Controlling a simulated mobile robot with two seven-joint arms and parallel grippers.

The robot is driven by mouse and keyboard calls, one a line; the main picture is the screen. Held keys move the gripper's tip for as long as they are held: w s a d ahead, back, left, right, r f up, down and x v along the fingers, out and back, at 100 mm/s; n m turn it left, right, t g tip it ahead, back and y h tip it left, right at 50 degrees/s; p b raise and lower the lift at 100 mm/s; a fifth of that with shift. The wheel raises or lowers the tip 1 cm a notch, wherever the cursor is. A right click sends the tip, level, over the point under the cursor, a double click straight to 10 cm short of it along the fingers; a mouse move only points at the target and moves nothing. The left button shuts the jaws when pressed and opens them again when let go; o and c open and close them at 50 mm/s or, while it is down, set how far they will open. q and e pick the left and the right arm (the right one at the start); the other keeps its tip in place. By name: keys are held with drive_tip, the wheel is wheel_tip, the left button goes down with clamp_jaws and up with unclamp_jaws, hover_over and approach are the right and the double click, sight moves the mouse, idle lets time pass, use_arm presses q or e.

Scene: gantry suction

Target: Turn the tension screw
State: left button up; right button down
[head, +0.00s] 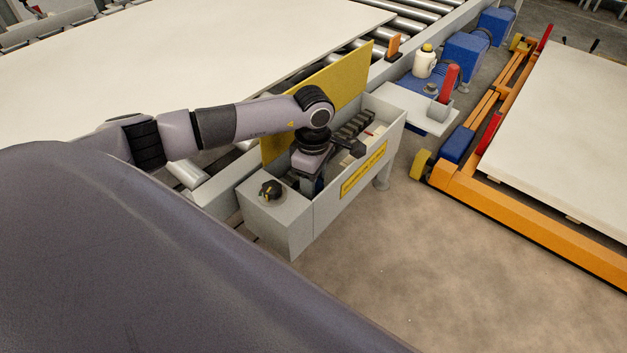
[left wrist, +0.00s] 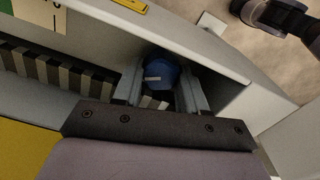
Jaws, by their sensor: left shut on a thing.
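My left gripper (head: 312,187) reaches down into an open grey trough (head: 345,200) in the head view. In the left wrist view the left gripper (left wrist: 161,95) has its two grey fingers on either side of a round blue part (left wrist: 160,74), shut on it. The blue part looks like the head of the tension screw. It sits low between the trough walls. A dark, ribbed chain or belt (left wrist: 55,73) runs along the trough beside it. In the head view the arm and wrist hide most of the screw. My right gripper is not in view.
A yellow panel (head: 345,80) stands along the trough's back. A black knob (head: 270,190) sits on the near grey box end. A conveyor with a large pale board (head: 200,50) lies behind. An orange frame (head: 540,235) stands right; the floor between is clear.

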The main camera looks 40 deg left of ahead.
use_arm(q)
drive_tip(key=n, duration=0.5)
drive_tip(key=shift+s+n, duration=0.1)
drive_tip(key=shift+n, duration=0.3)
drive_tip(key=n, duration=0.4)
drive_tip(key=shift+s+n, duration=0.1)
drive_tip(key=shift+n, duration=0.6)
drive_tip(key=o, duration=1.1)
drive_tip(key=shift+c, duration=0.2)
drive_tip(key=shift+d, duration=0.1)
drive_tip(key=shift+p, duration=0.3)
